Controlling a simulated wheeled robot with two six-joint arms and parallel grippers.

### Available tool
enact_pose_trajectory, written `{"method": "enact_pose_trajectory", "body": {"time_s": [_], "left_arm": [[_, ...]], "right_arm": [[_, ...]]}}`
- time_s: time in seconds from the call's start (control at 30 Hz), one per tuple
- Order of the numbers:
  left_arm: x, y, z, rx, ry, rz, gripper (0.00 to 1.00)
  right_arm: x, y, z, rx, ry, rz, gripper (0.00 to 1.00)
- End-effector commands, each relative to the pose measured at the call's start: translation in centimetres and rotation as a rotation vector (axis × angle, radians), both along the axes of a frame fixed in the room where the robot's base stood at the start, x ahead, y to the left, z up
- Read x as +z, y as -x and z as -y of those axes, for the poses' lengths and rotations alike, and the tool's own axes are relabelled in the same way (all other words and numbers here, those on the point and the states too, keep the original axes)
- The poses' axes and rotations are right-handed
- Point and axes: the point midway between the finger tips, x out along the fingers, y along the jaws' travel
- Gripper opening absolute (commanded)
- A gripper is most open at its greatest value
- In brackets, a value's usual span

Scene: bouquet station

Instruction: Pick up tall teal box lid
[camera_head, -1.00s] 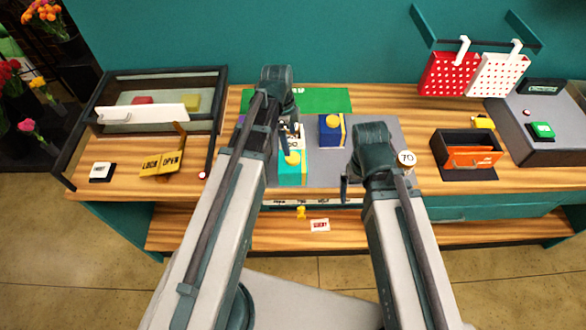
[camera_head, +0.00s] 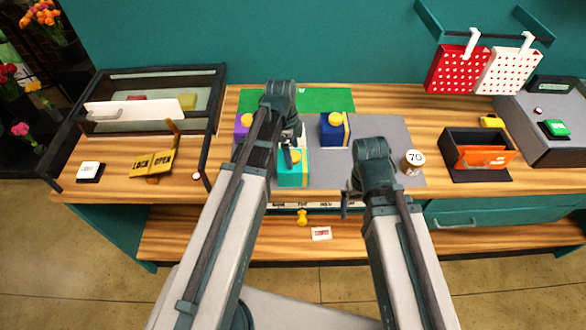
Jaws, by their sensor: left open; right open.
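The tall teal box (camera_head: 293,176) stands on the grey mat near the counter's front edge. Its lid carries a yellow knob (camera_head: 295,156). My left gripper (camera_head: 288,155) is open, just above and behind the knob in the picture; I cannot tell whether it touches the lid. My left arm covers the left side of the box. My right gripper (camera_head: 347,205) is open and empty in front of the mat's right part.
A blue box (camera_head: 335,131) with a yellow knob stands behind and right. A purple box (camera_head: 242,124) is partly hidden by my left arm. A round marker reading 70 (camera_head: 413,162) and a black holder with orange front (camera_head: 484,158) stand to the right.

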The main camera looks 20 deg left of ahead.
Motion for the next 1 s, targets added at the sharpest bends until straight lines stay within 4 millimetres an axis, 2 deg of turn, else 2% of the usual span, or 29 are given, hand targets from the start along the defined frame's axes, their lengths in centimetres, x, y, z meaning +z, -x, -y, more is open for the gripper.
{"method": "enact_pose_trajectory", "body": {"time_s": [0.03,0.07,0.33,0.87,1.0], "left_arm": [[-1.0,0.0,0.07,0.0,0.0,0.0,0.96],[-1.12,0.0,0.1,0.0,0.0,0.0,0.96],[-0.96,0.0,0.14,0.0,0.0,0.0,0.96],[-0.96,0.01,0.13,0.0,0.0,0.0,0.01],[-0.96,0.01,0.13,0.0,0.0,0.0,0.0]], "right_arm": [[-1.0,0.0,-0.01,0.001,0.0,0.0,1.0],[-1.12,0.0,-0.01,0.001,0.0,0.0,1.0],[-0.96,0.0,0.0,0.001,0.0,0.0,1.0],[-0.97,0.0,0.0,0.001,0.0,0.0,1.0],[-0.97,0.0,0.0,0.001,0.0,0.0,1.0]]}}
